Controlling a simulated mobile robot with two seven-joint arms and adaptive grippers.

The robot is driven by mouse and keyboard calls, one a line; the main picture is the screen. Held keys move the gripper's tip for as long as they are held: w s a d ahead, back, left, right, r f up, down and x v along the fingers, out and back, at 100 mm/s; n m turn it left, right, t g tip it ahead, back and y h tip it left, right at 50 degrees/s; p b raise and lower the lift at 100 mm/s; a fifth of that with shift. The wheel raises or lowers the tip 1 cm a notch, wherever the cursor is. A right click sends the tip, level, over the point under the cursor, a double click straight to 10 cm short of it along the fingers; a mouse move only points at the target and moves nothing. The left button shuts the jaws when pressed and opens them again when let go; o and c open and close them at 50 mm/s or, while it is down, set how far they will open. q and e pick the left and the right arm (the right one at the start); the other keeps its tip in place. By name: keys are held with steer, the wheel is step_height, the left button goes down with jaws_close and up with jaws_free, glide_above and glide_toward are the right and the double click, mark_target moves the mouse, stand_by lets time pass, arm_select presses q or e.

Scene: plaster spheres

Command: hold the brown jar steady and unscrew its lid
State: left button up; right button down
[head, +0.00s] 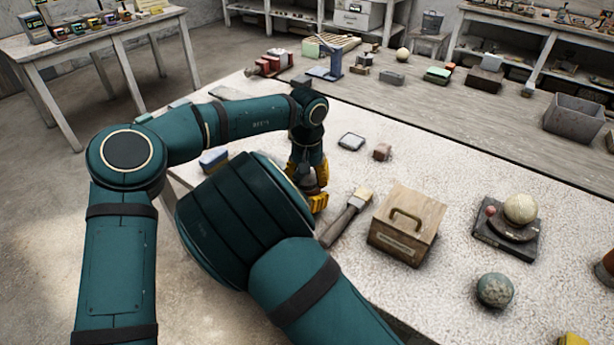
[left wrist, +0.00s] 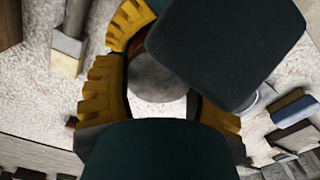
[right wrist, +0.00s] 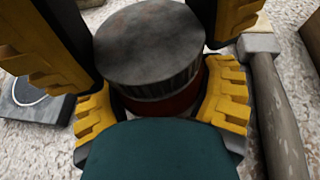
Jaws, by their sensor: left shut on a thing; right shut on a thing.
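The brown jar (right wrist: 172,104) stands upright, its reddish-brown body showing below the lid in the right wrist view. Its round, dark grey lid (right wrist: 150,48) has a ribbed edge and sits on the jar; it also shows from above in the left wrist view (left wrist: 158,82). My right gripper (right wrist: 165,100) is shut on the jar's body, one yellow finger on each side just under the lid. My left gripper (left wrist: 160,95) comes from above and is shut around the lid. In the head view the left gripper (head: 308,185) shows, while the jar is mostly hidden by my arms.

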arm_select(q)
steer(key=n, duration=0.3)
steer(key=o, duration=1.2)
steer(key=shift+o, duration=0.2)
steer(key=shift+o, duration=0.2)
steer(key=shift+r, duration=2.35)
steer(key=shift+d+r+n, duration=0.1)
steer(key=shift+r+n, duration=0.6)
steer(key=shift+r, duration=0.85)
steer(key=shift+f, duration=3.9)
